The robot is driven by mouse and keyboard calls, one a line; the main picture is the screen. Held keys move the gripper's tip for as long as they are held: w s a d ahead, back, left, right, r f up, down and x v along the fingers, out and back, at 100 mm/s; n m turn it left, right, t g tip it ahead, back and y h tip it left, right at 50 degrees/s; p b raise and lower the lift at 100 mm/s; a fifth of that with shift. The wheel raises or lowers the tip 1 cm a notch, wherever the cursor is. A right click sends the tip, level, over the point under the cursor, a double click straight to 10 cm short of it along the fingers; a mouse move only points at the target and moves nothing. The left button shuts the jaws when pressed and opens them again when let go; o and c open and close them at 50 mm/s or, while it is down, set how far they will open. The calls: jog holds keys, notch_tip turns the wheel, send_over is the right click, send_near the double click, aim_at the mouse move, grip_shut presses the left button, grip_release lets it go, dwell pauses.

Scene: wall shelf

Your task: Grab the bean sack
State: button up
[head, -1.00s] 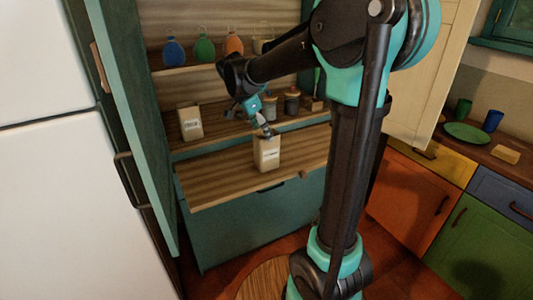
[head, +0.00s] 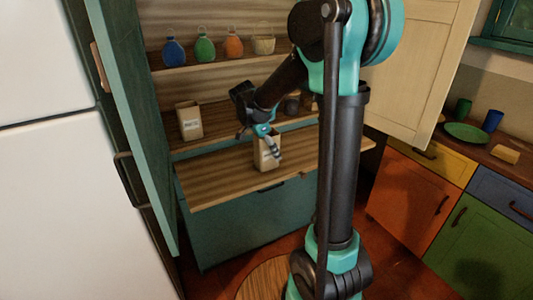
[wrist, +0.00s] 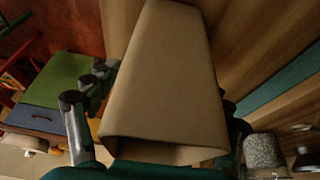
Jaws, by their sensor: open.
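A tan paper sack (head: 265,160) with printing on its front stands upright on the pulled-out wooden board. Its print is too small to read. A similar sack (head: 190,121) stands on the shelf to the left. My gripper (head: 269,143) is open at the upper part of the board sack and partly hides it in the head view. In the wrist view this sack (wrist: 165,80) fills the middle, with a finger on its left and part of the other showing at its right edge. I cannot tell whether either finger touches it.
The wooden board (head: 215,183) is clear left of the sack. Jars (head: 292,103) stand on the shelf behind, partly hidden by my arm. Open cabinet doors flank the space.

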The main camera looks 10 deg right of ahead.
jog(key=shift+c, duration=0.5)
jog(key=c, duration=1.3)
